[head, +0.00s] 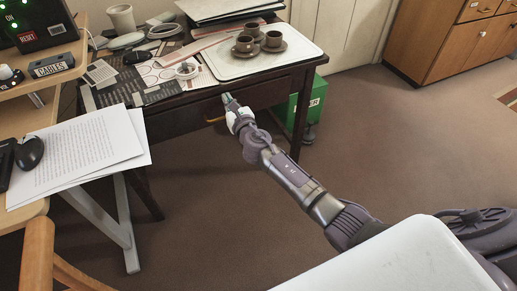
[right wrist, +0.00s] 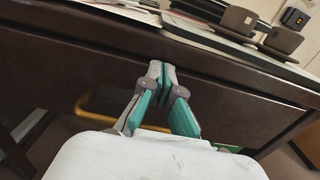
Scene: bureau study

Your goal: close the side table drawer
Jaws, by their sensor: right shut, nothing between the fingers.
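The side table (head: 262,83) is dark wood and stands at the upper middle of the head view. Its drawer front (right wrist: 235,88) fills the middle of the right wrist view, below the tabletop edge. A brass-coloured handle (right wrist: 92,103) shows at lower left there, partly hidden by my gripper; a bit of it shows in the head view (head: 213,120). The drawer looks flush or nearly so with the table; I cannot tell if a small gap is left. My right gripper (head: 229,101) is shut and empty, fingertips (right wrist: 162,68) at or very near the drawer front, right of the handle. My left gripper is out of view.
A white tray (head: 235,70) with several brown cups (head: 245,43) stands on the table, beside papers and small items. A green bin (head: 308,103) stands under the table's right end. A desk with papers (head: 78,155) and a mouse (head: 29,153) is at left. Carpet at right is clear.

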